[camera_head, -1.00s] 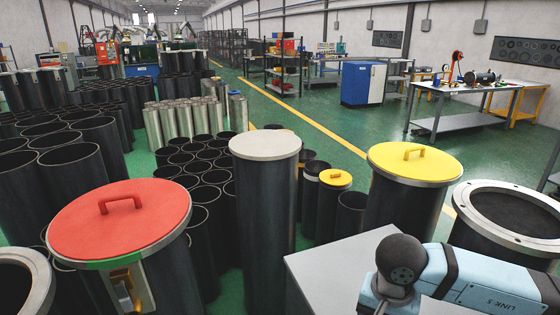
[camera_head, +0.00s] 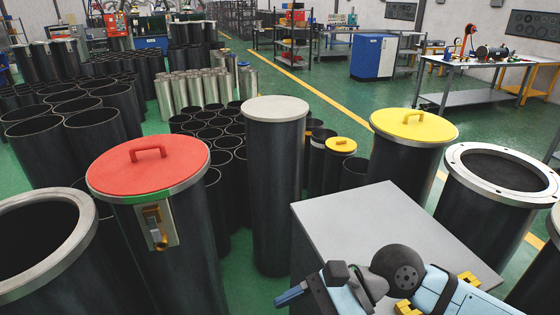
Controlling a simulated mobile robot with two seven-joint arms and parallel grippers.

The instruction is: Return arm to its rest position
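My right arm, light blue with dark joints, comes in at the lower right. What looks like its dark blue-grey gripper end (camera_head: 292,293) points left at the bottom of the view, low in front of a grey flat top. Its fingers are too small and partly hidden to show whether they are open. I see nothing held in it. My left arm and gripper are not in view. A red-lidded cylinder (camera_head: 150,168) with a latch on its side stands at the left. A tall dark cylinder with a pale lid (camera_head: 275,108) stands in the middle.
The grey flat top (camera_head: 385,220) lies under my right arm. A yellow-lidded cylinder (camera_head: 413,125) and an open flanged cylinder (camera_head: 500,178) stand behind it at the right. Another open flanged cylinder (camera_head: 84,236) is at the left edge. Green floor is clear around the yellow line.

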